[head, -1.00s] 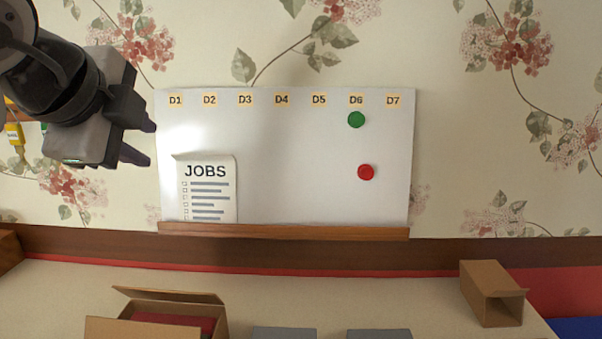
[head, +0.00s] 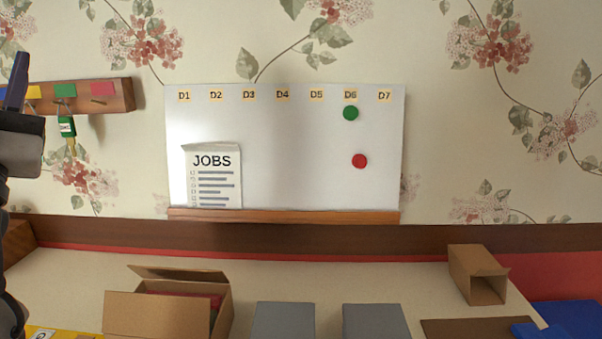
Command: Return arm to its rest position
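My gripper (head: 18,82) is at the far left edge of the head view, partly cut off by the frame. One dark finger points up; the other finger cannot be made out, so its opening is unclear. My arm runs down the left edge below it. The gripper appears in front of the left part of the wooden key rack (head: 100,97) and apart from the whiteboard (head: 280,180). I see nothing held in the part that shows.
The whiteboard carries a green magnet (head: 351,113), a red magnet (head: 360,161) and a JOBS sheet (head: 213,178). A green-tagged key (head: 67,127) hangs from the rack. Below stand an open cardboard box (head: 160,315), grey panels (head: 284,321) and a small carton (head: 478,275).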

